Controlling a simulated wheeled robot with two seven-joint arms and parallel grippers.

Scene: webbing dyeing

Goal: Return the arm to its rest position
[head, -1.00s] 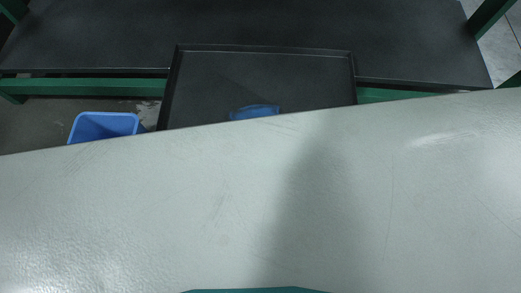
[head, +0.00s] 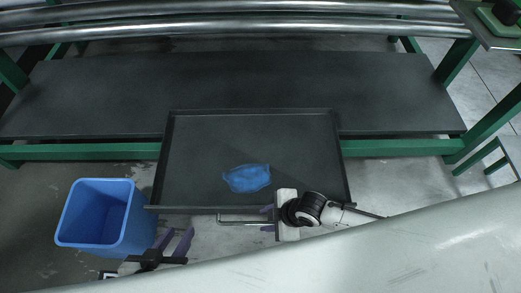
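My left gripper (head: 177,238) is in the head view just right of the blue bin, its purple fingers spread and nothing visible between them. My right gripper (head: 265,218) is at the front of the black tray drawer (head: 250,128), by the right end of its handle (head: 235,222). Its two purple fingers are apart, one on each side of the handle's line. I cannot tell whether they touch the handle. A blue piece (head: 247,178) lies flat inside the drawer. A pale surface in the foreground hides most of both arms.
The blue bin (head: 125,222) stands on the floor left of the drawer and looks empty. A dark shelf (head: 100,95) with a green frame (head: 400,147) runs behind the drawer. Metal rollers (head: 250,30) cross the top. Grey floor shows at the right.

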